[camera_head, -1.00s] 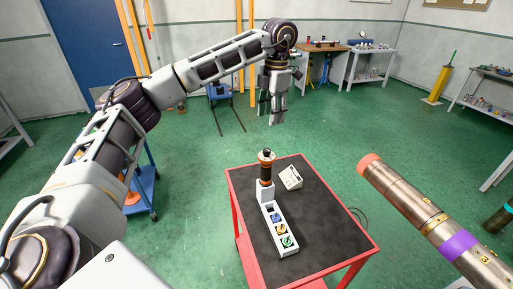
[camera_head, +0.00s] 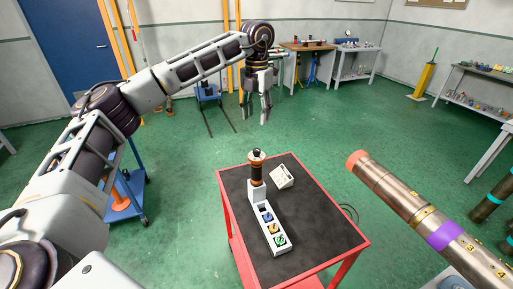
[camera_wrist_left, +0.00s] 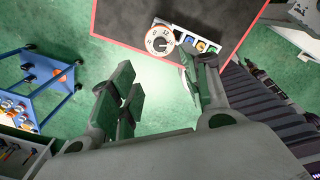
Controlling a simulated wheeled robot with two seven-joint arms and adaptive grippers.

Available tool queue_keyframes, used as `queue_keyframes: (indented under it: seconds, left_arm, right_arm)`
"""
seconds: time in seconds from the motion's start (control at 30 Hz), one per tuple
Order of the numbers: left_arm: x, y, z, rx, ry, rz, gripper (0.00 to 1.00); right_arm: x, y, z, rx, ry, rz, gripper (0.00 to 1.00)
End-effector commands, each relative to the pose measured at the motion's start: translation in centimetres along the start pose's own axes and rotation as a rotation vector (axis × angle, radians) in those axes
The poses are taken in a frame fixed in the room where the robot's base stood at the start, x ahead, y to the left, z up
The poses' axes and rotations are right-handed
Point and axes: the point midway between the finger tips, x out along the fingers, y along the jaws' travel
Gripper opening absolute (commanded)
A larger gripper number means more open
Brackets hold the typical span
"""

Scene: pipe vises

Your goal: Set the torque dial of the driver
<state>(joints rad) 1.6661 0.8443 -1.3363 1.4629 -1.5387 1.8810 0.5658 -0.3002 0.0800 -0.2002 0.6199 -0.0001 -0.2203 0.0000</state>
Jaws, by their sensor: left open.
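The driver (camera_head: 256,174) stands upright in a pale rack on the table, orange and black with a dark knob on top. In the left wrist view its round white dial with an orange rim (camera_wrist_left: 160,39) faces the camera, with marks too small to read. The rack (camera_head: 274,236) also holds blue, yellow and green pieces in a row. My left gripper (camera_head: 255,112) hangs pointing down, open and empty, beyond and above the driver in the head view. In the left wrist view its fingers (camera_wrist_left: 157,88) are spread, apart from the dial. My right gripper is not in view.
The red-framed table (camera_head: 320,225) has a dark top, bare on its right side. A small white box (camera_head: 282,177) sits beside the driver. A large metal pipe (camera_head: 405,205) with a purple band extends at the right. A blue cart (camera_head: 125,200) stands at left.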

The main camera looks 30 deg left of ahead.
Motion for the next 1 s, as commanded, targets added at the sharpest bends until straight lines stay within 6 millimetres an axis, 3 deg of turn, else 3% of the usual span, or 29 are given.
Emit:
queue_keyframes:
  seconds: [0.47, 1.0]
  left_arm:
    - [1.3, 0.1, 0.0, 0.001, 0.002, 0.000, 0.47]
    - [8.0, 0.0, -0.1, 0.001, 0.002, 0.001, 0.47]
  right_arm:
    - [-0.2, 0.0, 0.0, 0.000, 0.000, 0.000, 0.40]
    - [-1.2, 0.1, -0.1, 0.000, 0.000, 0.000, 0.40]
